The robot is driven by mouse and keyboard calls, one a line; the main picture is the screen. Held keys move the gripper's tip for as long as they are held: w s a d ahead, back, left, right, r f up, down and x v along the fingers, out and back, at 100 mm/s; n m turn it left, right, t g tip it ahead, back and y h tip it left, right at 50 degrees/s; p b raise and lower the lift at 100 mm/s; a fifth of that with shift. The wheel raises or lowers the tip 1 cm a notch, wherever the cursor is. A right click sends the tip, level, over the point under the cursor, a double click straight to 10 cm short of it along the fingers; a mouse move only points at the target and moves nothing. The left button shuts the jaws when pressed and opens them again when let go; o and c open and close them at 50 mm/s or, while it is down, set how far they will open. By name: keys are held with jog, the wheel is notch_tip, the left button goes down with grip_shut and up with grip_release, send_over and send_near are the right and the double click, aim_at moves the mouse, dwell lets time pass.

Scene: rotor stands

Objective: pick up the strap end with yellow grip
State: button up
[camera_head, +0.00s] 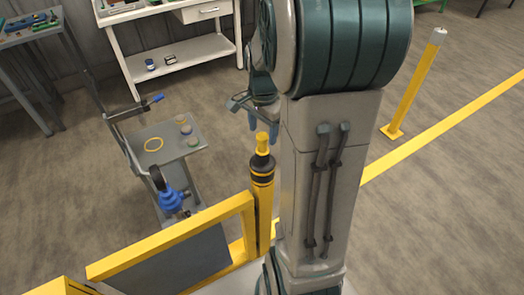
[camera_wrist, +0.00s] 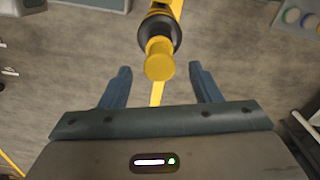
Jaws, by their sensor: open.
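The strap end's yellow grip (camera_head: 262,142) sits on top of a yellow post with black bands beside my arm. In the wrist view the yellow grip (camera_wrist: 158,62) is centred between the fingertip lines, with a dark collar behind it. My gripper (camera_head: 263,122) is open and empty, with its blue fingers just above the grip in the head view. In the wrist view my gripper (camera_wrist: 160,72) has one finger on each side of the grip, with clear gaps. No contact shows. The strap itself cannot be made out.
A yellow-framed barrier (camera_head: 170,245) stands near the post. A grey cart (camera_head: 165,148) with a yellow ring and several small round items is left. A white shelf bench (camera_head: 180,55) stands behind. Another yellow post (camera_head: 415,85) is at right, on open floor.

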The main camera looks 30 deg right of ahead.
aim_at(262, 136)
jog(key=shift+f+p, duration=0.35)
jog(key=shift+f, duration=2)
jog(key=c, duration=1.2)
jog(key=shift+r, duration=0.1)
jog(key=shift+r, duration=0.4)
jog(key=r, duration=0.2)
jog(key=r+b, duration=0.1)
jog(key=shift+s+d+r, duration=0.2)
jog(key=shift+d+r, duration=0.1)
jog(key=shift+d, duration=0.05)
jog(key=s+d+r, duration=0.1)
jog(key=d+r, duration=0.1)
jog(key=d, duration=0.1)
jog(key=s+d+r+b, duration=0.1)
jog(key=s+d+r, duration=0.1)
jog(key=d, duration=0.1)
jog(key=s+d+r, duration=0.2)
jog(key=d, duration=0.1)
jog(key=shift+s+d+r, duration=0.15)
jog(key=shift+r, duration=0.1)
